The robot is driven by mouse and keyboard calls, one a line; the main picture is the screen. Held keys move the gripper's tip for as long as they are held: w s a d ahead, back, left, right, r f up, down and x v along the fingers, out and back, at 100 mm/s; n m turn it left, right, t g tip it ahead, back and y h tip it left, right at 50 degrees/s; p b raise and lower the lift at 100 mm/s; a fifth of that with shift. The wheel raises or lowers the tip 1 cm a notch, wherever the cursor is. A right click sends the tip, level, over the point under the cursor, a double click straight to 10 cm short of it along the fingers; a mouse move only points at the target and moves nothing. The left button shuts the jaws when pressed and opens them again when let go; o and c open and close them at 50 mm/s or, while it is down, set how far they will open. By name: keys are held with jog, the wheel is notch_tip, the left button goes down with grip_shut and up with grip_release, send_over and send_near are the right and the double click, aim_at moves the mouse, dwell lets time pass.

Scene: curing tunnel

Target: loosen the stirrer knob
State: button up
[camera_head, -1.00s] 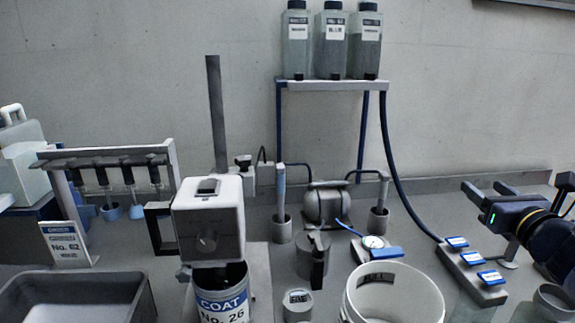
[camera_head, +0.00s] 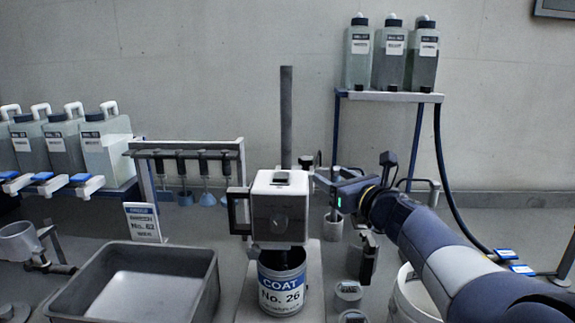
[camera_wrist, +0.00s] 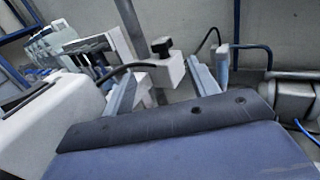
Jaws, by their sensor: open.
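The stirrer has a white motor head (camera_head: 279,210) on a tall grey post (camera_head: 286,115). A black knob (camera_wrist: 162,45) sits on a pale clamp block (camera_wrist: 170,70) at the post; the knob also shows small in the head view (camera_head: 306,160). My gripper (camera_head: 322,178) is just right of the clamp, behind and beside the motor head. In the wrist view my gripper (camera_wrist: 161,70) is open, its two fingers either side of the knob's direction. The knob appears beyond the fingertips, not gripped; the exact gap is unclear.
A can marked COAT No. 26 (camera_head: 282,284) stands below the motor head. A grey tray (camera_head: 205,300) is at left, with a rack of hanging tools (camera_head: 185,150) behind. A bottle shelf (camera_head: 390,97) and hose stand at right. A white bucket (camera_head: 402,300) is partly behind my arm.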

aim_at(310, 163)
jog(key=p+x, duration=0.1)
jog(key=x, duration=0.9)
jog(key=shift+w+a+p, duration=0.1)
jog(key=shift+w+p, duration=0.05)
jog(key=shift+p, duration=0.2)
jog(key=shift+c, duration=0.2)
jog(key=c, duration=0.9)
jog(key=shift+c, duration=0.2)
